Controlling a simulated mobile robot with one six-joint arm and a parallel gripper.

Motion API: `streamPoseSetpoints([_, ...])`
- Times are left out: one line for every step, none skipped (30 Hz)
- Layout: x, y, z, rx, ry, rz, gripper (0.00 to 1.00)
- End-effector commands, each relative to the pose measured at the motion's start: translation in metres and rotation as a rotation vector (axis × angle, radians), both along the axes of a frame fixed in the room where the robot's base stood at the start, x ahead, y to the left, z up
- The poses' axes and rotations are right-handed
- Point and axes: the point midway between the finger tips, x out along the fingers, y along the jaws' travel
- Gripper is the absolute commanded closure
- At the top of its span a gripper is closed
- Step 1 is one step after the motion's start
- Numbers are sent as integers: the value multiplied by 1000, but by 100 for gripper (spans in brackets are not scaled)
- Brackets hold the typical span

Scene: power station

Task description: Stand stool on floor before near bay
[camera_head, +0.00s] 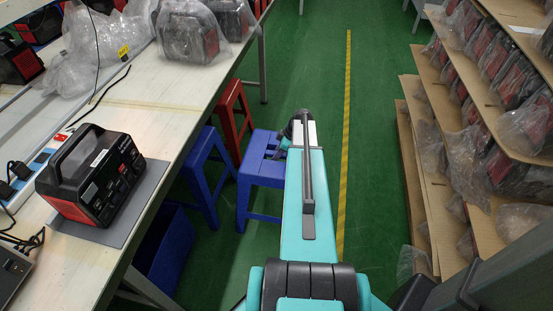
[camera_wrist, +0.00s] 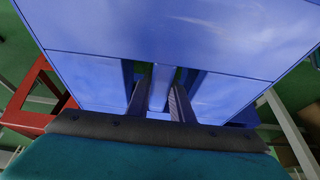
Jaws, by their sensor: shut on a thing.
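A blue stool (camera_head: 260,172) is upright in the aisle at the end of my arm. Its slotted seat (camera_wrist: 90,75) fills most of the wrist view. My gripper (camera_wrist: 158,98) has its fingers in the seat's two slots, shut on the bar between them. In the head view my gripper (camera_head: 284,146) is partly hidden by my arm, which also covers the stool's right side. I cannot tell whether the stool's feet touch the floor. Which bay is the near one is not marked.
A second blue stool (camera_head: 205,170) and a red stool (camera_head: 232,118) stand left, by the workbench (camera_head: 160,135). A blue bin (camera_head: 165,250) is under the bench. Shelves (camera_head: 480,110) of wrapped units line the right. Green floor with a yellow line (camera_head: 346,130) is clear between.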

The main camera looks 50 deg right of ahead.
Motion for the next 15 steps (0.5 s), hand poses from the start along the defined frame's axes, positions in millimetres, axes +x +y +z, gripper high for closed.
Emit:
streamPoseSetpoints([1, 0, -5, 1, -1, -1, 100])
streamPoseSetpoints([1, 0, -7, 1, -1, -1, 100])
streamPoseSetpoints([1, 0, -11, 1, -1, -1, 100])
streamPoseSetpoints([1, 0, -13, 1, -1, -1, 100])
streamPoseSetpoints([1, 0, -16, 1, -1, -1, 100])
streamPoseSetpoints([1, 0, -18, 1, -1, -1, 100])
streamPoseSetpoints([1, 0, -20, 1, -1, -1, 100])
streamPoseSetpoints([1, 0, -21, 1, -2, 0, 100])
streamPoseSetpoints([1, 0, -21, 0, -2, 0, 100])
streamPoseSetpoints([1, 0, -22, 0, -2, 0, 100])
streamPoseSetpoints([1, 0, -22, 0, -2, 0, 100])
streamPoseSetpoints([1, 0, -22, 0, -2, 0, 100])
streamPoseSetpoints([1, 0, -22, 0, -2, 0, 100])
streamPoseSetpoints([1, 0, -22, 0, -2, 0, 100])
streamPoseSetpoints([1, 0, -22, 0, -2, 1, 100])
